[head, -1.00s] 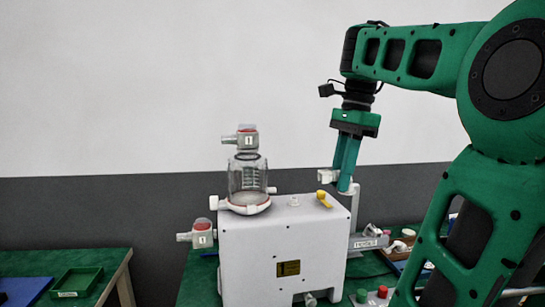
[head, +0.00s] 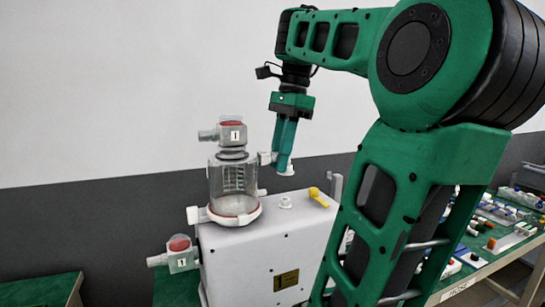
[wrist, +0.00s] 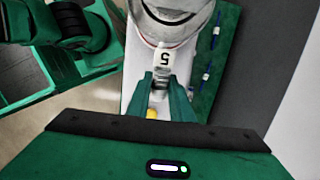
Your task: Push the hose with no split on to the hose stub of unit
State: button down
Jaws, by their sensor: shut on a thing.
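My gripper (head: 282,168) points down above the white pump unit (head: 265,255), right of its clear canister (head: 233,180). It is shut on a small white fitting (head: 265,158) that sticks out left of the fingers; a white end also shows below them. In the wrist view the fitting (wrist: 162,60) carries a "5" and sits between the green fingers (wrist: 162,92). No long hose shows on it, and I cannot tell whether it is split. A short white stub (head: 285,202) stands on the unit's top, apart from the fitting.
A grey fitting with a red ring, labelled "1" (head: 232,134), sits over the canister. A similar one (head: 182,252) sticks out at the unit's left. A yellow lever (head: 318,196) is on top. Small parts (head: 510,225) lie on the bench at right.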

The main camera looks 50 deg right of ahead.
jog(key=shift+a+f, duration=0.1)
jog(key=shift+f, duration=3.1)
jog(key=shift+s, duration=0.15)
jog(key=shift+f, duration=1)
jog(key=c, duration=1.5)
grip_release()
